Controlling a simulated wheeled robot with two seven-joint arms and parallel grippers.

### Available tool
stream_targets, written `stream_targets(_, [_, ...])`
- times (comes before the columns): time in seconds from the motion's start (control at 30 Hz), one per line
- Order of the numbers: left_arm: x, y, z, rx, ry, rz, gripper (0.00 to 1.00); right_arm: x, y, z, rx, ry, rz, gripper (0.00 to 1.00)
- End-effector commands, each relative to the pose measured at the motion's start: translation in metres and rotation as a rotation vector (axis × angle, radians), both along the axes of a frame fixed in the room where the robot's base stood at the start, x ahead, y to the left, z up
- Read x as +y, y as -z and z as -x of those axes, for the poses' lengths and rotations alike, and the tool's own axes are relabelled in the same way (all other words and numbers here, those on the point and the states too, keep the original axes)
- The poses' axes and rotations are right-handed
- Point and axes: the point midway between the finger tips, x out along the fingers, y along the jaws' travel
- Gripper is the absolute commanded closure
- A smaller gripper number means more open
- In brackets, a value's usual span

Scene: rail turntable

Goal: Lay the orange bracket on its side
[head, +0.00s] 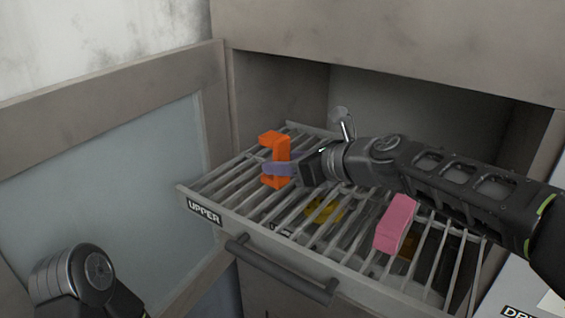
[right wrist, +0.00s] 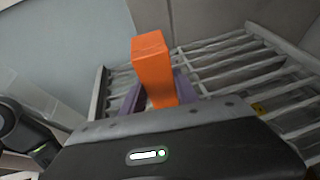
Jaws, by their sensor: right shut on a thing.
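The orange bracket (head: 281,152) stands upright at the left end of the slatted upper rack (head: 205,192) in the head view. My right gripper (head: 280,169) comes in from the right, its purple fingers shut on the bracket's upright part. In the right wrist view the bracket (right wrist: 152,67) rises between the purple fingers (right wrist: 160,97); its lower part is hidden by the gripper body. I cannot tell whether its foot touches the slats. Part of my left arm shows at the lower left of the head view, but its gripper is out of view.
A pink block (head: 395,224) stands on the rack's right part, below my right arm. Yellow things (head: 322,210) show beneath the slats. A cabinet door (head: 110,180) stands open at left. The rack has a dark front handle (head: 280,268). Slats around the bracket are bare.

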Motion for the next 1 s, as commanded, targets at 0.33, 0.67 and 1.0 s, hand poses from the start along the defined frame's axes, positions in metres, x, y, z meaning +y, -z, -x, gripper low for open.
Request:
stream_targets(0.33, [0.0001,0.0037,0.0001,0.0,0.0,0.0,0.23,0.0,0.0035,-0.0002,-0.002,0.001,-0.001,1.0])
stream_targets(0.67, [0.0,0.0066,0.0001,0.0,0.0,0.0,0.23,0.0,0.0075,-0.0001,-0.002,0.001,-0.001,0.62])
stream_targets(1.0, [0.0,0.0063,0.0001,0.0,0.0,0.0,0.23,0.0,0.0079,0.0,-0.001,0.0,-0.001,0.38])
